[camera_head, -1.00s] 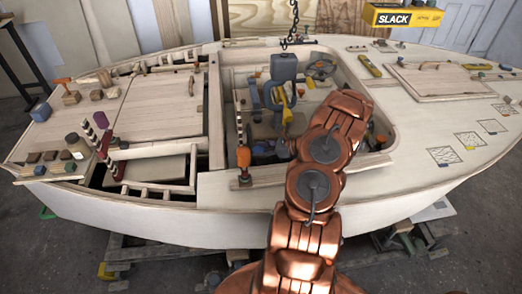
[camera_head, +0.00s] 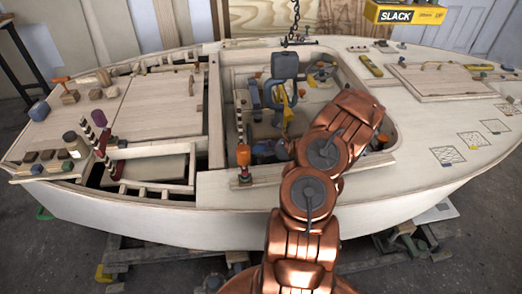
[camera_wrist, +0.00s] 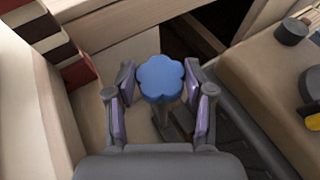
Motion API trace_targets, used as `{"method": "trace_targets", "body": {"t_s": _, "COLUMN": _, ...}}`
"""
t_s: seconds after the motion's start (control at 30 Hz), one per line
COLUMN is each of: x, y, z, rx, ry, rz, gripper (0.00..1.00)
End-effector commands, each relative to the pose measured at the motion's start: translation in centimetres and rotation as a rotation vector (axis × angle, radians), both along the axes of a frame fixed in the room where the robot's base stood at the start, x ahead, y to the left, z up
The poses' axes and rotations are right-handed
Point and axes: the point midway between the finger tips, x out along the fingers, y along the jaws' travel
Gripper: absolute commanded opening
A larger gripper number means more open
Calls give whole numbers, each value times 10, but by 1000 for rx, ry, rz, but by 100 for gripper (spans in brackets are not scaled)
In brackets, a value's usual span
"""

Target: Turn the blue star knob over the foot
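The blue star knob (camera_wrist: 160,78) is in the middle of the wrist view, seen from above, on a thin stem that runs down to a dark base. My gripper (camera_wrist: 160,84) is open, with one finger on the left and one on the right of the knob. The pads are very close to the knob's sides; I cannot tell whether they touch it. In the head view my arm reaches over the boat's cockpit, and my gripper and the knob cannot be clearly made out there.
A striped red, white and dark post (camera_wrist: 58,40) stands at the upper left of the wrist view. A tan panel with dark round pieces (camera_wrist: 291,31) lies to the right. In the head view, the cockpit's wooden rim (camera_head: 385,110) surrounds my reach, and a chain (camera_head: 294,20) hangs behind.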

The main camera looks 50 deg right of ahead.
Motion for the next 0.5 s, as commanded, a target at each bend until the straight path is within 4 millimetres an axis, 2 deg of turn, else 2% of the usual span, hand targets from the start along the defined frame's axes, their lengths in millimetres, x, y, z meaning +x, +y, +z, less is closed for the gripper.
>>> {"method": "trace_targets", "body": {"t_s": 0.5, "x": 1, "y": 0, "z": 0, "rx": 0, "ry": 0, "rz": 0, "gripper": 57}}
